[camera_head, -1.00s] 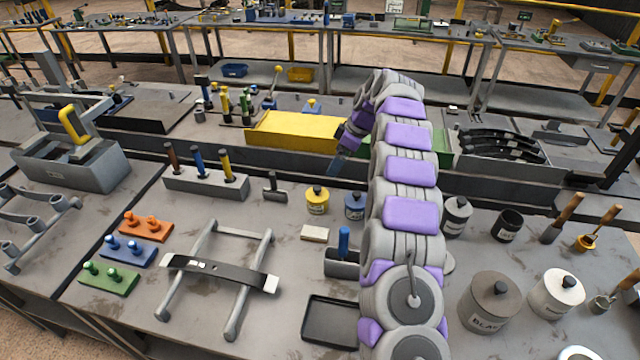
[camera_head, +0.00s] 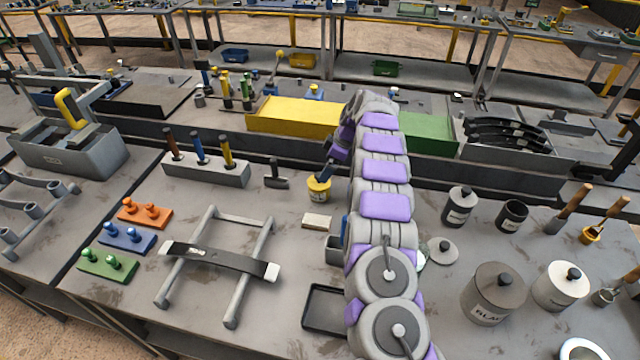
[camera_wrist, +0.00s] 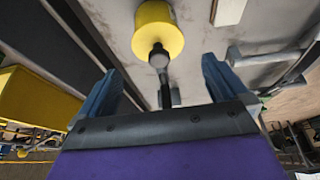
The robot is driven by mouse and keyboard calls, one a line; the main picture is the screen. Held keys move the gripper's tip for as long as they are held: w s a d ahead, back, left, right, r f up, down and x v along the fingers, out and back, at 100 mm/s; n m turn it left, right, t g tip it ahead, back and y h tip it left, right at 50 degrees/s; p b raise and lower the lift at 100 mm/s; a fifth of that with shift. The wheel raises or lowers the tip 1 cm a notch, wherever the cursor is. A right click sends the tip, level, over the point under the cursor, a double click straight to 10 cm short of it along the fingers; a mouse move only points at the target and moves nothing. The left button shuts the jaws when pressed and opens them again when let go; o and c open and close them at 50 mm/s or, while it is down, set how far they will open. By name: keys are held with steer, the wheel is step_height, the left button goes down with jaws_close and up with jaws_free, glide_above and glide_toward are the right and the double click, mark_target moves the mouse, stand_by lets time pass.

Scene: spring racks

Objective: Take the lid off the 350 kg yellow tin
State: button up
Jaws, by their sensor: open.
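The yellow tin (camera_head: 318,190) stands on the grey bench, right of the small hammer, with a label on its front. In the wrist view the yellow tin (camera_wrist: 157,30) is at the top centre, and its dark lid knob (camera_wrist: 158,56) points towards my gripper. My gripper (camera_head: 327,171) is just above the tin in the head view and covers part of its top. In the wrist view my gripper's (camera_wrist: 166,92) two blue fingers are spread apart, with the knob between and beyond them, and nothing is held. The lid appears to be on the tin. The label cannot be read.
A black tray (camera_head: 326,308) is nearer. Behind stands a yellow box (camera_head: 293,117). My arm hides the bench right of the tin, where the blue tin stood.

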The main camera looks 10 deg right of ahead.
steer(key=x, duration=0.2)
steer(key=shift+a+f, duration=0.2)
steer(key=shift+a, duration=0.15)
steer(key=f, duration=0.2)
steer(key=w+f+b, duration=0.1)
steer(key=f, duration=0.1)
steer(key=shift+a+f, duration=0.15)
steer(key=shift+f, duration=0.15)
steer(key=shift+a+r, duration=0.1)
steer(key=shift+a, duration=0.05)
steer(key=shift+c, duration=0.3)
steer(key=shift+a, duration=0.1)
steer(key=shift+c, duration=0.7)
steer(key=c, duration=0.7)
steer(key=shift+o, duration=0.2)
